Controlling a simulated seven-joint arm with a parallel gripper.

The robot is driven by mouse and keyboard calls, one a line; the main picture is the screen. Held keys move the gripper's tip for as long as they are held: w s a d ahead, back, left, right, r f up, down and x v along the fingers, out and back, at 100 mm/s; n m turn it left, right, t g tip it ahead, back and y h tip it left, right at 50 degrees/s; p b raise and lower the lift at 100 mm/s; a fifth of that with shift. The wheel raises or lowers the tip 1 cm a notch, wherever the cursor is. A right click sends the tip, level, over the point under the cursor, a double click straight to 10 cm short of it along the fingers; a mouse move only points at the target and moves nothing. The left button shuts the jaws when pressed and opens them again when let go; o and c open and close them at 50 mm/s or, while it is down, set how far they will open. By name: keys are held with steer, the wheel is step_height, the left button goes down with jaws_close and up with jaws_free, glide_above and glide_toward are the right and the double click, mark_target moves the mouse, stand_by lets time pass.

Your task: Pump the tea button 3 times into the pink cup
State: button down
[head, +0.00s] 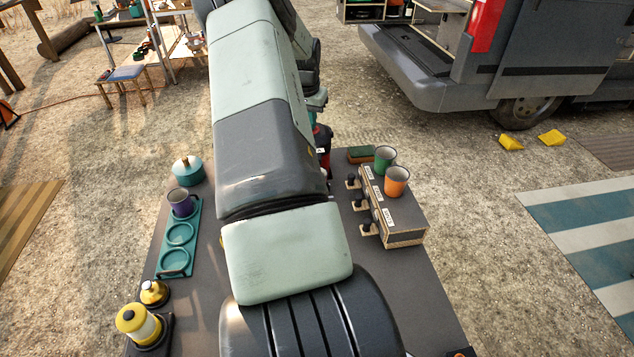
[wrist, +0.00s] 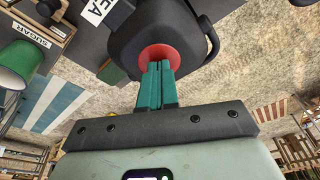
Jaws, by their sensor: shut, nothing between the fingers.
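In the wrist view the tea dispenser (wrist: 121,38) is dark, with a partly cut-off TEA label and a round red button (wrist: 153,50). My gripper (wrist: 160,66) has its teal fingers shut together, tips over the red button; I cannot tell whether they touch it or how far it is pressed. In the head view my arm covers most of the dispenser, and only a dark and red part (head: 322,138) shows beside it. No pink cup shows in either view. A purple cup (head: 180,203) stands in the far ring of a teal cup holder (head: 191,228).
A box with black-knobbed taps (head: 407,222) carries a green cup (head: 384,159) and an orange cup (head: 397,180). A teal pot (head: 187,170), a yellow-lidded jar (head: 153,292) and a yellow lantern (head: 138,324) stand at left. The table's front right is mostly clear.

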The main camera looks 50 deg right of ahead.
steer(key=shift+r, duration=1.4)
steer(key=shift+f, duration=1.55)
steer(key=shift+r, duration=1.6)
steer(key=shift+f, duration=0.15)
